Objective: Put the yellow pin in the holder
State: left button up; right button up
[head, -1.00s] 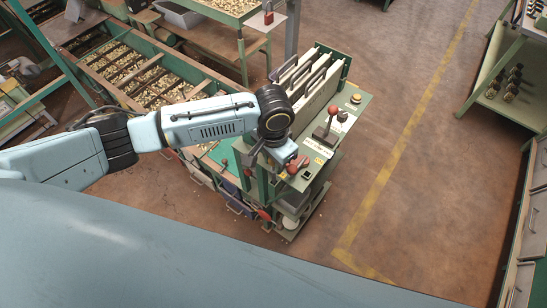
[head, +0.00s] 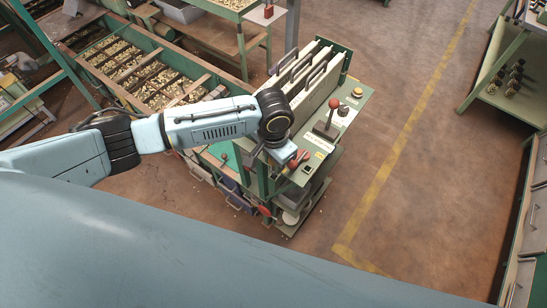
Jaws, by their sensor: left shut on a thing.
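My left gripper (head: 294,160) points down at the near end of the green control stand (head: 351,104), just over its top. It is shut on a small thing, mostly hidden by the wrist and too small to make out. Small red parts show right by the fingertips; I cannot tell whether they belong to the stand. I cannot pick out the yellow pin or its holder for certain. A round yellow button (head: 357,92) sits at the stand's far right corner. My right gripper is not in view.
A red-knobbed lever (head: 331,117) stands upright on the stand, close right of my gripper. Upright pale panels with dark handles (head: 302,77) rise behind. A hopper bed of nuts (head: 139,76) lies left. The floor right of the stand is clear up to a shelf (head: 510,75).

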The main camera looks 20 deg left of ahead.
aim_at(273, 169)
pick_arm(q)
jog(key=shift+f+b, duration=0.65)
jog(key=shift+f, duration=1.05)
jog(key=o, duration=1.1)
notch_tip(273, 169, up, 13)
jog(key=shift+r+p, duration=0.2)
jog(key=shift+p, duration=0.3)
